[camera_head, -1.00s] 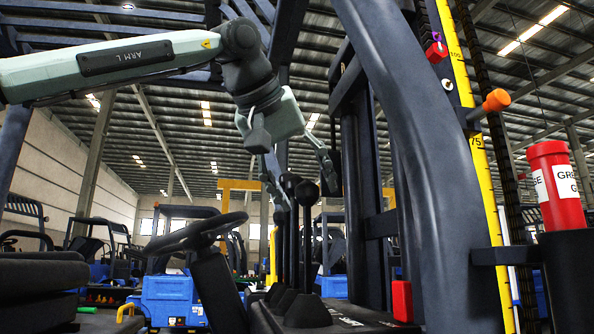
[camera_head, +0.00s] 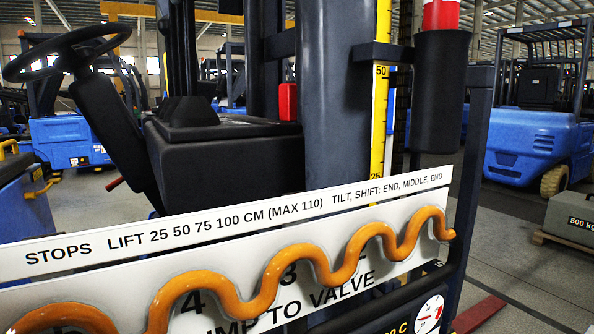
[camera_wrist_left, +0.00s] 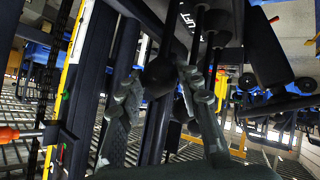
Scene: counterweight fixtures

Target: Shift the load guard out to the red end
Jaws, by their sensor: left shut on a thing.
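My left gripper (camera_wrist_left: 162,88) shows in the left wrist view with one finger on each side of a round black lever knob (camera_wrist_left: 160,74). It is shut on this knob. More dark levers stand beside it, near a panel lettered LIFT (camera_wrist_left: 187,22); I cannot tell which lever is held. In the head view neither gripper shows. The lever tops are above or outside that picture; the black lever console (camera_head: 215,150) stands behind a white board. I cannot make out the load guard or its red end.
The white board (camera_head: 240,222) lists stops for lift, tilt and shift. An orange hose (camera_head: 345,268) winds across the lower panel. A yellow scale (camera_head: 380,110), red block (camera_head: 288,102), steering wheel (camera_head: 75,50) and black holder (camera_head: 440,90) stand behind. A grey 500 kg block (camera_head: 572,218) sits right.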

